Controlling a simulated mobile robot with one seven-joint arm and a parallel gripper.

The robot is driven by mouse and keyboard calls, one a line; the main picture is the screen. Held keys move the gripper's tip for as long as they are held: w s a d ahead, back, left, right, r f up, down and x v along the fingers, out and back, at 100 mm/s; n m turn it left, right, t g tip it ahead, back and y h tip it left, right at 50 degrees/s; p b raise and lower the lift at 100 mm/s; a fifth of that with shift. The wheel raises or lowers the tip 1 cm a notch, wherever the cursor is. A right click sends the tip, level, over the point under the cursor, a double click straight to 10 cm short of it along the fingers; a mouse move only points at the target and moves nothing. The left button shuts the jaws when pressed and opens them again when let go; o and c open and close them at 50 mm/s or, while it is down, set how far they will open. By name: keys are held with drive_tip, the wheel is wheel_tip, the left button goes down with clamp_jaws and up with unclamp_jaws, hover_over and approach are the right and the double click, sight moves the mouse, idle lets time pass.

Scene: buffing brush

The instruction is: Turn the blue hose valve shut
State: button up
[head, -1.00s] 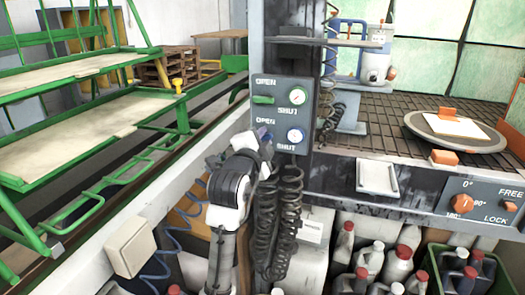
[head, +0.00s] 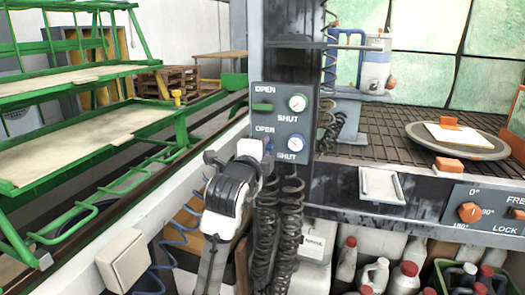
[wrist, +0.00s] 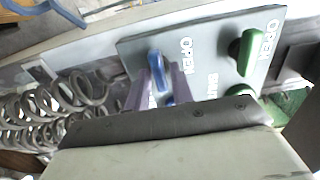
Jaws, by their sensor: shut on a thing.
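The blue valve handle (head: 269,148) is on the lower half of a grey panel (head: 300,125), beside a round gauge and a SHUT label. In the wrist view the blue handle (wrist: 158,72) sits between the two purplish fingers of my gripper (wrist: 160,88), which is shut on it. In the head view my gripper (head: 263,158) reaches the panel's lower left from below, and its white and black wrist hides part of the handle's surroundings. The handle's exact angle is hard to read. The green valve handle (head: 262,107) lies sideways above it.
Dark coiled hoses (head: 290,215) hang below the panel, close to my wrist. A green rack (head: 70,150) stands at the left. A grated worktable (head: 375,135) with a round turntable (head: 455,142) is at the right. Several bottles (head: 400,270) stand below.

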drive_tip(key=o, duration=0.7)
drive_tip(key=shift+o, duration=0.2)
drive_tip(key=b+v, duration=0.1)
drive_tip(key=v, duration=1.2)
drive_tip(key=shift+s, duration=0.35)
drive_tip(key=shift+a, duration=0.1)
